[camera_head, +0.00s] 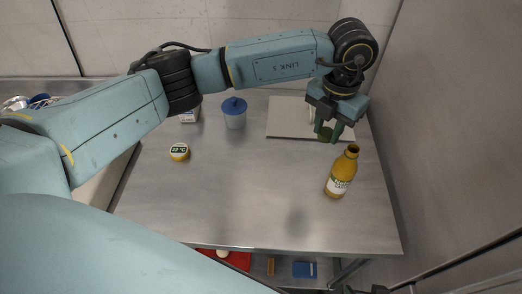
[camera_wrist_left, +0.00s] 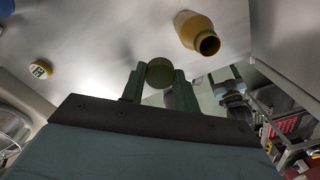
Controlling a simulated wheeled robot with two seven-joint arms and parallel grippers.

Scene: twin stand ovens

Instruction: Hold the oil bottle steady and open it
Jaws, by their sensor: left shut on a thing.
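The oil bottle (camera_head: 341,172) is yellow-brown with a pale label and stands on the steel table, right of its middle. Its neck is bare, and its open mouth shows in the left wrist view (camera_wrist_left: 207,43). My left gripper (camera_head: 326,132) is shut on a round green cap (camera_wrist_left: 159,72), above and left of the bottle's neck. The cap is apart from the bottle.
A white board (camera_head: 285,118) lies at the back right. A wall closes the right side. The table's front middle is clear. A red tray and blue item lie below.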

